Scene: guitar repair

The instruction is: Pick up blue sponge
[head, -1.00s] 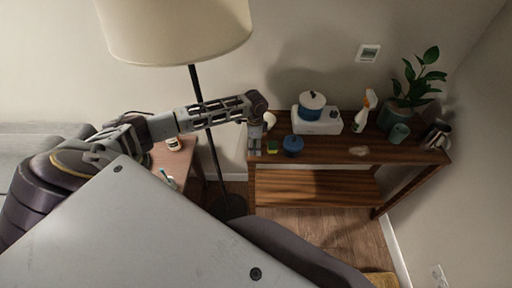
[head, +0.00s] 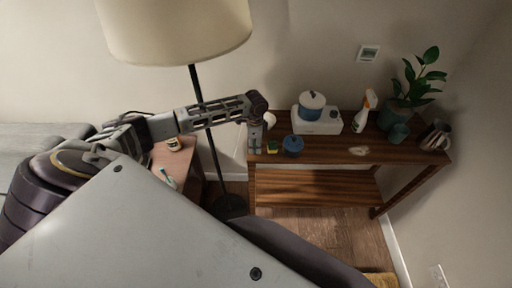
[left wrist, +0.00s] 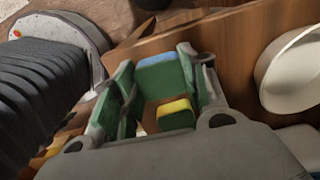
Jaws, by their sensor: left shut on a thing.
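My left gripper (head: 255,146) is over the left end of the wooden console table (head: 335,150), pointing down. In the left wrist view its two fingers (left wrist: 157,72) are shut on the blue sponge (left wrist: 158,61), which has a blue edge and a green face. In the head view the blue sponge is hidden by the gripper. A yellow and green sponge (head: 272,147) sits on the table just right of the gripper. It also shows between the fingers in the left wrist view (left wrist: 175,112). My right gripper is not in view.
A blue pot (head: 293,145) stands right of the yellow sponge. Behind are a white appliance (head: 320,121) with a pot on it, a spray bottle (head: 363,112) and a potted plant (head: 400,110). A floor lamp pole (head: 205,140) stands close left of the table.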

